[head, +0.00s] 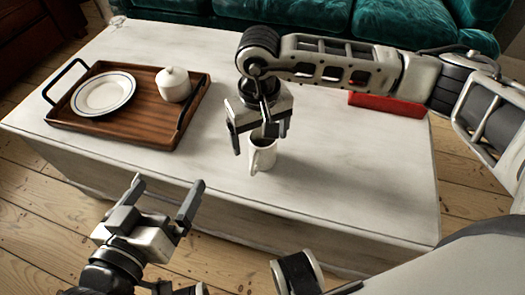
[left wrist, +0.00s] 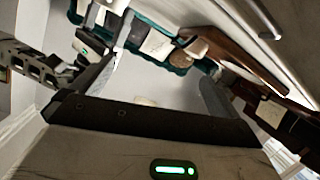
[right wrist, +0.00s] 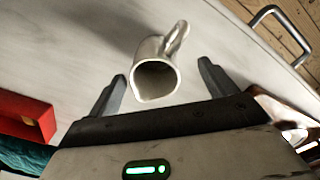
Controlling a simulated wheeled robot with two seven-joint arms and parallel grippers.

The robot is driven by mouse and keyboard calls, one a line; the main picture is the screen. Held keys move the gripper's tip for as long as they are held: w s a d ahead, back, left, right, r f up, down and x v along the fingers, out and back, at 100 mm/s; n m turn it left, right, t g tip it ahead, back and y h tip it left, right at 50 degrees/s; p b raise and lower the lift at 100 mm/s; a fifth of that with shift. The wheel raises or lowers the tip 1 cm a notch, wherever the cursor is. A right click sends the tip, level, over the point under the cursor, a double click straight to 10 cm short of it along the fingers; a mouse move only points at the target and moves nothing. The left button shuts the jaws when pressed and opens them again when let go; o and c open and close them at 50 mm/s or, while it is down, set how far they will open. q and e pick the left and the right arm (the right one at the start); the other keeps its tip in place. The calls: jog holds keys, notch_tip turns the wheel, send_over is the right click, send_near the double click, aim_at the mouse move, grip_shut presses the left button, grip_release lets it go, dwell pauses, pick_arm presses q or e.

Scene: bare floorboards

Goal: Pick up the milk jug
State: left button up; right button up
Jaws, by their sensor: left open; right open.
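My right gripper (head: 261,139) is open and points down over the jug. In the right wrist view the jug appears between and just beyond the fingertips; I cannot tell whether they touch it. My left gripper (head: 167,189) is open and empty, in front of the table's front edge.
A wooden tray (head: 140,128) with dark handles holds a plate (head: 104,93) and a lidded white pot (head: 173,84) at the table's left. A red box (head: 385,104) lies at the back right, partly behind my right arm. A green sofa (head: 300,14) stands behind.

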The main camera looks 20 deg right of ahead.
aim_at(263, 151)
jog(key=f, duration=0.2)
jog(key=f+b, duration=0.1)
jog(key=f, duration=0.1)
jog(key=f+b, duration=0.1)
jog(key=f, duration=0.1)
jog(key=shift+w+d+f, duration=0.1)
jog(key=shift+d, duration=0.25)
jog(key=shift+f, duration=0.15)
jog(key=c, duration=1)
pick_arm(q)
jog(key=shift+w+d+r+n+t+h, duration=0.15)
jog(key=shift+d+r+n+t+h, duration=0.15)
jog(key=shift+r+n+t+h, duration=0.1)
pick_arm(e)
jog(key=shift+c, duration=0.8)
jog(key=shift+r, duration=0.2)
